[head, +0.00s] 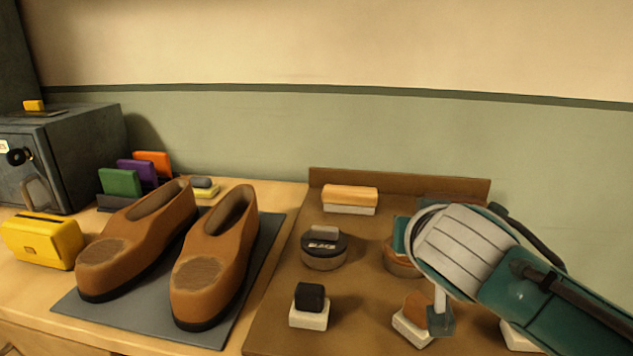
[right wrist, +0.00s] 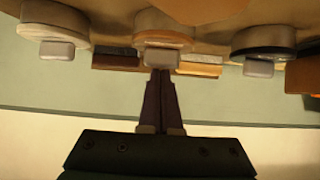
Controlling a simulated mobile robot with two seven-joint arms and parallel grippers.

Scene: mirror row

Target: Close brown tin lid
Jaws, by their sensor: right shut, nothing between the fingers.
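The brown tin (head: 402,266) stands on the board right of a black-lidded tin (head: 325,250). My right wrist covers its top in the head view, so I cannot tell its lid's position there. In the right wrist view, the middle round tin (right wrist: 163,24), which appears to be the brown one, has a grey tab (right wrist: 162,54) on its rim. My right gripper (right wrist: 160,72) is shut and empty, its fingertips close to that tab; contact is unclear. My left gripper is out of view.
The brown board (head: 270,325) also holds an orange-topped brush (head: 349,199), a black-topped block (head: 309,305) and a brown-topped block (head: 415,320). Brown shoes (head: 213,260) stand on a grey mat (head: 215,330) at left. A wall is close behind.

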